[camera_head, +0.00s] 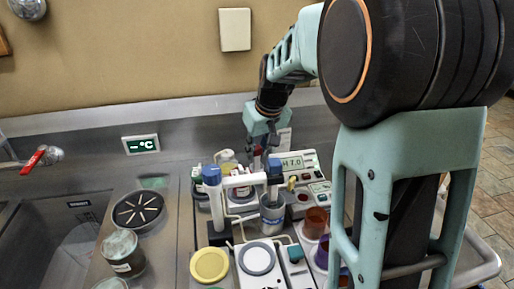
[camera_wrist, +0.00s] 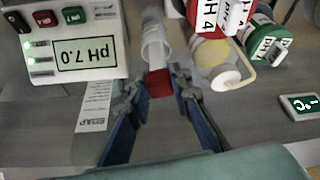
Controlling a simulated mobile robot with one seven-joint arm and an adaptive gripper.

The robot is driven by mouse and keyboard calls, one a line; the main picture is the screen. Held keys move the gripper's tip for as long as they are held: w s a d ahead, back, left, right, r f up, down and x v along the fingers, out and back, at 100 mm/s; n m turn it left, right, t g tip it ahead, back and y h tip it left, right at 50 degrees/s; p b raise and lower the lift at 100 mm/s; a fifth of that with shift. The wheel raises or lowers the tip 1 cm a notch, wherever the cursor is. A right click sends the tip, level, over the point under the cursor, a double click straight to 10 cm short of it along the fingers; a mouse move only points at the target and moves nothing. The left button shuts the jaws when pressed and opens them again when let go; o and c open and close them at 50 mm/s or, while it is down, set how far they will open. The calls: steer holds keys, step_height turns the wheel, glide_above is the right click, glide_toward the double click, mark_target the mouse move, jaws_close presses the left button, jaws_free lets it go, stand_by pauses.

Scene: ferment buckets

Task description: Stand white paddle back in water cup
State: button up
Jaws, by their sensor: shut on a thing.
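My gripper (camera_head: 264,150) is above the back of the bench kit. In the wrist view its two blue fingers (camera_wrist: 160,92) close in on a red end piece (camera_wrist: 160,83). A pale, see-through whitish part (camera_wrist: 155,45) shows just beyond the red piece; I take the two to be the white paddle, but its full shape is hidden. A small greyish cup (camera_head: 272,218) stands below and in front of the gripper, under the blue-capped arm of a stand; it may be the water cup. I cannot see what is in it.
The pH meter (camera_head: 296,164) stands right of the gripper. A white stand (camera_head: 216,205) with blue caps is close in front. The sink (camera_head: 60,235) is left.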

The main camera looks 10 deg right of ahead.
steer(key=shift+f, duration=0.55)
steer(key=o, duration=1.6)
steer(key=shift+c, duration=0.2)
steer(key=shift+r, duration=0.1)
steer(key=shift+r+p, duration=2)
steer(key=shift+r, duration=0.95)
